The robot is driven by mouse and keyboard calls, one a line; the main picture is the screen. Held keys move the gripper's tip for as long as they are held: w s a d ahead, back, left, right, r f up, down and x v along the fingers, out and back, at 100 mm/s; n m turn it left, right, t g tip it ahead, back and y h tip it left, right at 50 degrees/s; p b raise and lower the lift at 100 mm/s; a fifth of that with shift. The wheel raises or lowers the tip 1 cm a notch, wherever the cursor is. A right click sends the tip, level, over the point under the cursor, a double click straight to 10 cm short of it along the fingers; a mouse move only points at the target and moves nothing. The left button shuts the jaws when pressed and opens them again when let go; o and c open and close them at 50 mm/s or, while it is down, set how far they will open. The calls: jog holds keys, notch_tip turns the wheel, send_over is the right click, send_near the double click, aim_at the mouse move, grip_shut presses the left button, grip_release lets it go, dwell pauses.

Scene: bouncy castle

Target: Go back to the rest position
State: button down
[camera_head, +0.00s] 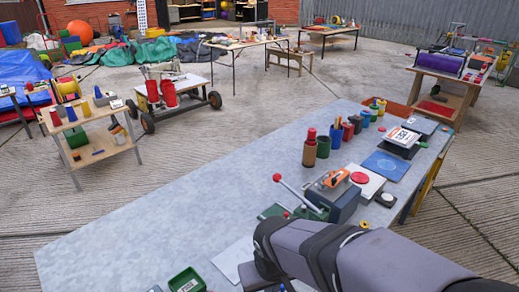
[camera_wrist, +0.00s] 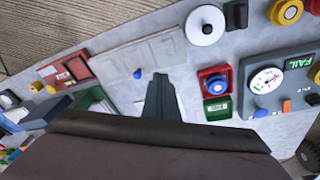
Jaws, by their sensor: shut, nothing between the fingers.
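My gripper (camera_wrist: 160,82) shows in the wrist view as two dark fingers close together, shut and empty, over the grey worktop. In the head view my arm reaches in from the bottom right over the near end of the long grey workbench (camera_head: 150,210), and the gripper itself is hidden there. In the wrist view flat grey panels (camera_wrist: 130,62) and a small blue knob (camera_wrist: 137,74) lie just beyond and left of the fingertips. A red box (camera_wrist: 201,78) and a green box (camera_wrist: 217,115) are to the right of the fingers.
A gauge unit (camera_wrist: 268,81) with a FAIL label stands at the right of the wrist view. In the head view a device with a red-knobbed lever (camera_head: 298,193) stands close to my arm. A green bin (camera_head: 187,281) is at the near edge. The bench's left part is clear.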

jog(key=s+d+m+g+p, duration=0.1)
jog(key=s+d, duration=0.2)
jog(key=d, duration=0.3)
jog(key=s+d+f+m+g+p, duration=0.1)
jog(key=s+d+m, duration=0.1)
jog(key=s+d, duration=0.2)
jog(key=shift+d+m+p, duration=0.3)
jog(key=shift+d+p, duration=0.1)
jog(key=shift+d, duration=0.95)
jog(key=shift+s, duration=0.1)
